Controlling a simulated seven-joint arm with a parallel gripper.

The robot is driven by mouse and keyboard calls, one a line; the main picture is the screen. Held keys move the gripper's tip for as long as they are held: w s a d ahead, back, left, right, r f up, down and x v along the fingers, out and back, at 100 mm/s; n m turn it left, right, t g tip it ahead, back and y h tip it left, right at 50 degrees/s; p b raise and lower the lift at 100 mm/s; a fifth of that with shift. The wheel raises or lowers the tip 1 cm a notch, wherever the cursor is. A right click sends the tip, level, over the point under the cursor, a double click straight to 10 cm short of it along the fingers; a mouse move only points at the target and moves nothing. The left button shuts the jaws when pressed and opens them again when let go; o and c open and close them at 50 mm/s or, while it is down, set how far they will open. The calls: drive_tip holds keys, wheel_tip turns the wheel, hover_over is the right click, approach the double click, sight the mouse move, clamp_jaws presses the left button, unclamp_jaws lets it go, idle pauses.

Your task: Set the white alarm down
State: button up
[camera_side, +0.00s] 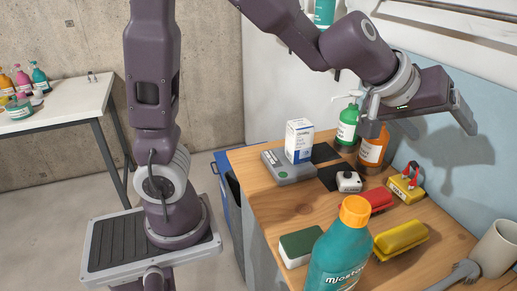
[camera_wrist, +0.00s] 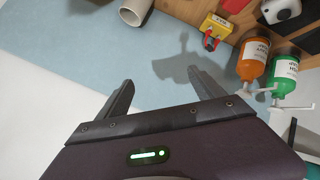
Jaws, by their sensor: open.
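The white alarm (camera_side: 348,181), a small white box with a dark round spot, sits on the wooden worktop by a black square pad (camera_side: 329,176). It also shows at the top right edge of the wrist view (camera_wrist: 281,10), partly cut off. My gripper (camera_side: 438,124) is open and empty, raised above the back right of the worktop near the pale blue wall panel. It is well apart from the alarm. In the wrist view the two fingers of my gripper (camera_wrist: 160,80) are spread with nothing between them.
A green bottle (camera_side: 347,126) and an orange bottle (camera_side: 373,149) stand behind the alarm. A grey scale (camera_side: 290,171) with a white box (camera_side: 299,141) is left. A yellow block (camera_side: 405,189), a red item (camera_side: 379,199) and a teal bottle (camera_side: 341,252) crowd the right and front.

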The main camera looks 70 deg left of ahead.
drive_tip(key=s+r+m+g+h, duration=0.1)
drive_tip(key=s+r+m+h, duration=0.15)
drive_tip(key=s, duration=0.65)
drive_tip(key=s+a+f+m+g+y, duration=0.2)
drive_tip(key=s+a+f, duration=0.1)
drive_tip(key=s, duration=0.7)
drive_tip(key=s+a+f+m+g+y, duration=0.2)
drive_tip(key=s+a, duration=0.4)
drive_tip(key=s, duration=0.4)
drive_tip(key=shift+a+f, duration=0.25)
drive_tip(key=shift+f, duration=0.45)
